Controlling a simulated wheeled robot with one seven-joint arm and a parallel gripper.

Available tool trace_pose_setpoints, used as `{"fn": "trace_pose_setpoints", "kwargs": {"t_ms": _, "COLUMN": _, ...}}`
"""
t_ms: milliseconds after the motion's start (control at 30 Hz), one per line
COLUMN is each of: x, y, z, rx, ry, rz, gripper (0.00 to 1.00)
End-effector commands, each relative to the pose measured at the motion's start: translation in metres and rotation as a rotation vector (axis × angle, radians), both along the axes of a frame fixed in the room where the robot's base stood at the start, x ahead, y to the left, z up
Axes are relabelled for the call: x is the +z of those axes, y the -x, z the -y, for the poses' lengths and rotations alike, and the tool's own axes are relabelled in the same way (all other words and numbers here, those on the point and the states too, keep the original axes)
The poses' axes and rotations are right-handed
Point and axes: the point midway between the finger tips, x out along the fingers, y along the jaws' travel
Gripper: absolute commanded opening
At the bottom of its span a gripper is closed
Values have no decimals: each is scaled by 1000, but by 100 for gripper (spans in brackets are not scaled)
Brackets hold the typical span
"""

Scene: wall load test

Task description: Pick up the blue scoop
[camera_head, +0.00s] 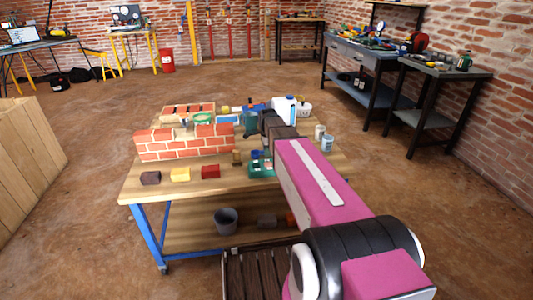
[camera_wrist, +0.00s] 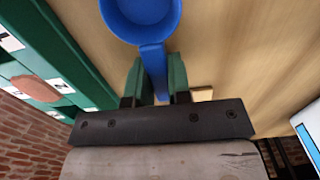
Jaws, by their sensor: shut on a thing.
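The blue scoop (camera_wrist: 143,14) shows in the wrist view with its round bowl at the top edge, partly cut off. Its narrow handle (camera_wrist: 153,68) runs down between the two green fingers of my gripper (camera_wrist: 158,76). My gripper is shut on this handle, one finger on each side. The wooden tabletop lies behind the scoop; I cannot tell how far apart they are. In the head view my arm reaches over the workbench (camera_head: 150,190), and I cannot make out the held scoop for sure.
A green tray (camera_wrist: 62,62) with white labelled squares lies left of my gripper. A grey bucket (camera_head: 225,220) sits on the lower shelf.

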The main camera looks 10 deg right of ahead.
Motion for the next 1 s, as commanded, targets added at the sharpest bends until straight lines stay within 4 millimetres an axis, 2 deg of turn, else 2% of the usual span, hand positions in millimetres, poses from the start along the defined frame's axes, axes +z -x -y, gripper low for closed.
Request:
{"fn": "trace_pose_setpoints", "kwargs": {"t_ms": 167, "x": 10, "y": 0, "z": 0, "rx": 0, "ry": 0, "rz": 1, "gripper": 0}}
{"fn": "trace_pose_setpoints", "kwargs": {"t_ms": 367, "x": 40, "y": 0, "z": 0, "rx": 0, "ry": 0, "rz": 2, "gripper": 0}}
{"fn": "trace_pose_setpoints", "kwargs": {"t_ms": 500, "x": 58, "y": 14, "z": -30, "rx": 4, "ry": 0, "rz": 1, "gripper": 0}}
{"fn": "trace_pose_setpoints", "kwargs": {"t_ms": 700, "x": 80, "y": 26, "z": -64, "rx": 3, "ry": 0, "rz": 1, "gripper": 0}}
{"fn": "trace_pose_setpoints", "kwargs": {"t_ms": 1000, "x": 102, "y": 39, "z": -98, "rx": 2, "ry": 0, "rz": 0, "gripper": 0}}
